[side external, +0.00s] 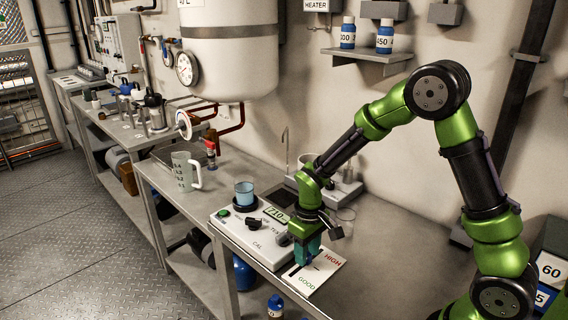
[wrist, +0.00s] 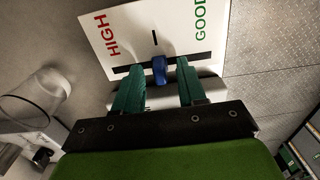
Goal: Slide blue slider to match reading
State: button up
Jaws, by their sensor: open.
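The blue slider (wrist: 159,70) sits in a dark slot on a white card panel (wrist: 100,22) in the wrist view. The panel reads HIGH in red at the left and GOOD in green at the right, with a short black mark near the middle. My gripper (wrist: 155,80) is open, its teal fingers on either side of the slider with gaps. In the side view, my gripper (side external: 306,252) is low over the panel (side external: 322,272) and hides the slider. The display (side external: 276,214) on the white instrument (side external: 238,238) seems to read 210.
A blue beaker (side external: 244,194) stands on the instrument, beside black knobs (side external: 254,223). A pale measuring jug (side external: 184,172) stands on the bench to the left. A clear glass vessel (wrist: 35,95) is left of my gripper in the wrist view. The bench's front edge is close to the panel.

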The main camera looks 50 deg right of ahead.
grip_shut()
dwell(0.3)
jog(key=shift+d, duration=2.8)
grip_release()
